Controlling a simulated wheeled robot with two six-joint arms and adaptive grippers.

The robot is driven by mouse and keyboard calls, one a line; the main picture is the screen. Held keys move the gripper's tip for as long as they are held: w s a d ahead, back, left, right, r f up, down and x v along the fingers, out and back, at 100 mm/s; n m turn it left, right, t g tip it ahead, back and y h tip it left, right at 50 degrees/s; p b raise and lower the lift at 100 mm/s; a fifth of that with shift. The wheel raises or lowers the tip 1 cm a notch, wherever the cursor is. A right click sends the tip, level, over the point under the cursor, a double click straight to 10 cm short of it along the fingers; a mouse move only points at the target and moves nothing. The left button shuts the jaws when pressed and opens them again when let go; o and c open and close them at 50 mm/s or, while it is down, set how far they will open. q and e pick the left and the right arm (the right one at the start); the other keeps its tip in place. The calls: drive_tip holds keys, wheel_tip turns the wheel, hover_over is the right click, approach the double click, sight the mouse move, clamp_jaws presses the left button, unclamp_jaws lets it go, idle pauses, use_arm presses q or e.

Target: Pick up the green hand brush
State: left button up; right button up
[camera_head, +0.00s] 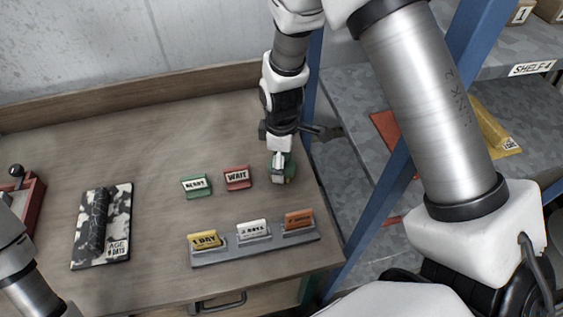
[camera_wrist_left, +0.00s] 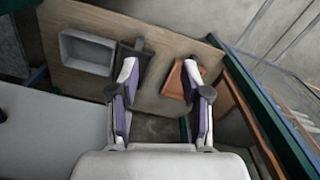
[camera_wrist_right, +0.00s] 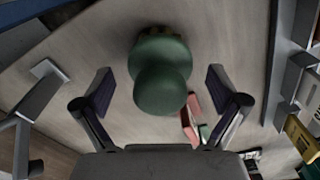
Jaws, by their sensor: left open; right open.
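The green hand brush (camera_head: 290,166) stands on the wooden table near its right edge, partly hidden behind my right gripper (camera_head: 279,170). In the right wrist view its rounded green handle (camera_wrist_right: 161,88) points toward the camera, centred between the two open fingers (camera_wrist_right: 160,90). A gap shows on both sides of the handle, and the fingers do not visibly touch it. My left gripper (camera_wrist_left: 160,75) is open and empty, over another area with a grey tray (camera_wrist_left: 87,52) and an orange-brown object (camera_wrist_left: 180,80).
Green (camera_head: 196,186) and red (camera_head: 237,178) label blocks lie left of the brush. A grey rack (camera_head: 260,246) with yellow, white and orange tags stands in front. A black-and-white board (camera_head: 122,232) lies left. A blue-framed shelf (camera_head: 365,200) borders the table's right side.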

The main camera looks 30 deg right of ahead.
wheel_tip(320, 180, down, 3)
drive_tip(key=shift+r, duration=0.2)
drive_tip(key=shift+s, duration=0.1)
drive_tip(key=c, duration=1.4)
drive_tip(key=shift+r, duration=0.15)
wheel_tip(320, 180, up, 10)
drive_tip(key=shift+f+b, duration=0.1)
drive_tip(key=shift+b, duration=0.55)
drive_tip(key=o, duration=0.8)
drive_tip(key=shift+c, duration=0.2)
drive_tip(key=c, duration=0.5)
drive_tip(key=shift+o, duration=0.2)
